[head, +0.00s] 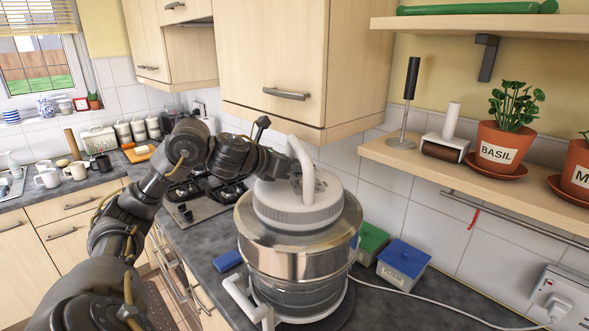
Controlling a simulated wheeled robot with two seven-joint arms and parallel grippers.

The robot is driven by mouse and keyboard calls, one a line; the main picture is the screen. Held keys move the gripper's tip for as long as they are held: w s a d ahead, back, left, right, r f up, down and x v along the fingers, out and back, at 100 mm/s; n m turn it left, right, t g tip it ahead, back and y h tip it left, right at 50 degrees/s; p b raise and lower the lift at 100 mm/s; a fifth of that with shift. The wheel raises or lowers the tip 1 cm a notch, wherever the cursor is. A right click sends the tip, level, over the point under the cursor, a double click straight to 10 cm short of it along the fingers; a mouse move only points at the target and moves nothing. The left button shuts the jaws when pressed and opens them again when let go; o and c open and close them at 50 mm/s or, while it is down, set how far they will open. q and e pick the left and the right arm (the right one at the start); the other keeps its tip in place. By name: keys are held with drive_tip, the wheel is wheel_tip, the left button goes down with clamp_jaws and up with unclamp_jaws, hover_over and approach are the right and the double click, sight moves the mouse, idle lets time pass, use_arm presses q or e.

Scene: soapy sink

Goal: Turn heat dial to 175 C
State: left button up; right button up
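A large steel appliance (290,262) with a pale grey lid (298,213) stands on the dark worktop. A curved grey handle (307,172) rises from the lid. A second grey handle (243,300) is low on its left side. No heat dial or temperature marking can be made out on the sides that show. My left arm comes in from the left, and its gripper (291,178) is at the top of the lid, beside or behind the curved handle. Its fingertips are too hidden to tell whether they are open or touch the handle. My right gripper is out of view.
A blue sponge-like block (228,261) lies left of the appliance. Green (372,243) and blue (402,264) boxes stand close on its right. A white cable (440,306) runs to the wall socket (562,300). A cupboard (290,65) and a shelf (455,172) overhang the worktop.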

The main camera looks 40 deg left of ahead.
use_arm(q)
drive_tip(key=shift+a+f+m+h+b, duration=0.1)
drive_tip(key=shift+f+m+h+b, duration=0.2)
drive_tip(key=shift+h, duration=0.1)
drive_tip(key=shift+r, duration=0.3)
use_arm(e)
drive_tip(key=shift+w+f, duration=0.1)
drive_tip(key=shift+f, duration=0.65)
use_arm(q)
drive_tip(key=o, duration=0.7)
drive_tip(key=shift+s, duration=0.1)
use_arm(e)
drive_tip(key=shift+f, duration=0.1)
use_arm(q)
drive_tip(key=shift+s+a+b, duration=0.1)
drive_tip(key=shift+s+b, duration=0.1)
drive_tip(key=shift+b, duration=0.15)
drive_tip(key=b+v, duration=0.6)
drive_tip(key=v, duration=0.2)
drive_tip(key=shift+s+a, duration=0.15)
drive_tip(key=shift+s, duration=0.25)
drive_tip(key=shift+s+a+r, duration=0.1)
drive_tip(key=shift+s+r, duration=0.45)
drive_tip(key=shift+s, duration=0.05)
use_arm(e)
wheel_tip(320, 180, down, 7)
